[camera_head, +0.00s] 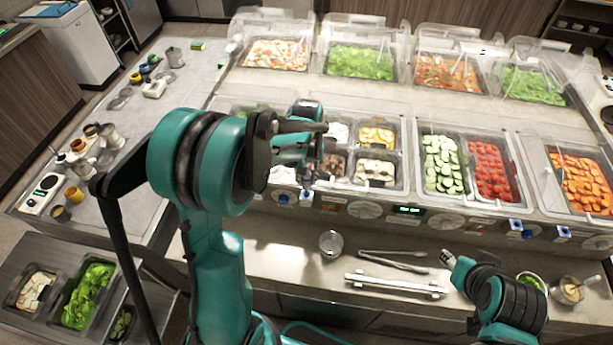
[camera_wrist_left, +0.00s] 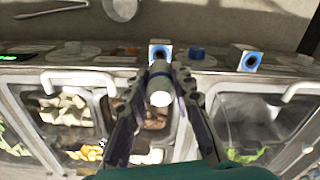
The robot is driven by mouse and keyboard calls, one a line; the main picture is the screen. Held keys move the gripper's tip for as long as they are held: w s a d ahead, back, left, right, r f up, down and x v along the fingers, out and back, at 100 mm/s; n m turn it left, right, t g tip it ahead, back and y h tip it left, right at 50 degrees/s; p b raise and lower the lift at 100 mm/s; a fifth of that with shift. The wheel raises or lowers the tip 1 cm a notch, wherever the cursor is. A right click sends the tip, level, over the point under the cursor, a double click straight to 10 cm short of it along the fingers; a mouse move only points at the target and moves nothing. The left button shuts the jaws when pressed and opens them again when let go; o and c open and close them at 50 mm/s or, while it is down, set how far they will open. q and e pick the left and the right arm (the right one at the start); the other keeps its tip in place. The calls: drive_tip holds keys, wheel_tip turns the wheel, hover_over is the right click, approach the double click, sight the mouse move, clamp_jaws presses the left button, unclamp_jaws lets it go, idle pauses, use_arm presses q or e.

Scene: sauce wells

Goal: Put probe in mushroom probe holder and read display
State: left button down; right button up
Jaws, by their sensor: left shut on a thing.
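My left gripper (camera_head: 308,172) is above the front edge of the counter, near the small food wells. In the left wrist view the gripper (camera_wrist_left: 157,88) is shut on the probe (camera_wrist_left: 160,90), a pale cylinder with a blue band. A white square holder with a blue ring (camera_wrist_left: 160,52) is just beyond the probe, and a second one (camera_wrist_left: 250,60) is to the right. I cannot tell whether the probe touches the nearer holder. A lit green display (camera_head: 408,210) is on the front panel; its digits are too small to read. My right gripper (camera_head: 447,258) is low over the front counter.
Wells of cucumber (camera_head: 443,165), tomatoes (camera_head: 489,170) and carrots (camera_head: 582,184) are to the right. Tongs (camera_head: 395,261), a white rail (camera_head: 395,285) and a metal cup (camera_head: 331,243) are on the lower front counter. Clear lids stand at the back.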

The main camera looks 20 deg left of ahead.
sight(307, 185)
use_arm(q)
drive_tip(key=shift+f+b, duration=1.9)
drive_tip(key=shift+f, duration=0.35)
drive_tip(key=c, duration=1.2)
unclamp_jaws()
wheel_tip(307, 185, up, 12)
drive_tip(key=shift+r, duration=0.1)
idle(0.9)
